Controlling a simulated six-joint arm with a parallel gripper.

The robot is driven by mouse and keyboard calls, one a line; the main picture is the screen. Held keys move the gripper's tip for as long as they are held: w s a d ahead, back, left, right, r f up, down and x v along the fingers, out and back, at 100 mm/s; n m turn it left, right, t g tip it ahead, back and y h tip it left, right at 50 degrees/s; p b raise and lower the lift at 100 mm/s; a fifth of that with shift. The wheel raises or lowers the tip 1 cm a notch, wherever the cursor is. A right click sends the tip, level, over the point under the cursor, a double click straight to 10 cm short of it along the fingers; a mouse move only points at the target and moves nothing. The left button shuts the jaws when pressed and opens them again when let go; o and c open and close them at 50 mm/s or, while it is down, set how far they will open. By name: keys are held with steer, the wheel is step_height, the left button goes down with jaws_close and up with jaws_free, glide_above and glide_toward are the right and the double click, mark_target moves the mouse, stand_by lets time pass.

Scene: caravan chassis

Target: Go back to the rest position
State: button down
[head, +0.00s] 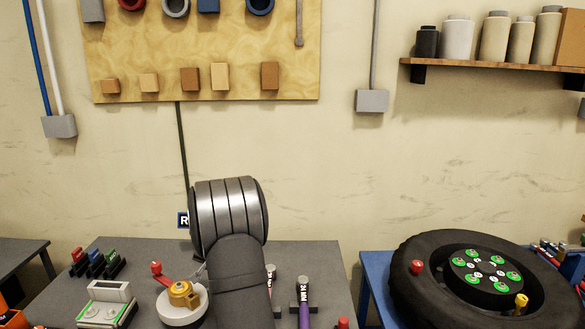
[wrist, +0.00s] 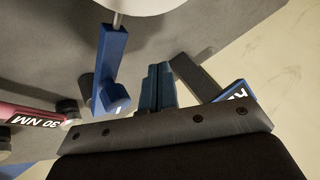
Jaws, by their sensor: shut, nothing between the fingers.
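My gripper (wrist: 158,72) shows in the wrist view with its two blue fingers together, shut and empty. In the head view, my dark arm link and banded grey joint rise over the middle of the grey workbench (head: 325,262); the gripper itself is hidden there. No marker for a rest position shows.
A red wrench handle marked 30 NM (wrist: 38,121) and a blue upright piece (wrist: 112,65) are left of the fingers. A purple-handled wrench (head: 304,295), a brass fitting (head: 183,293) and a grey meter (head: 106,305) are by my arm. A tyre (head: 420,285) lies right.

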steer(key=shift+v, duration=1.65)
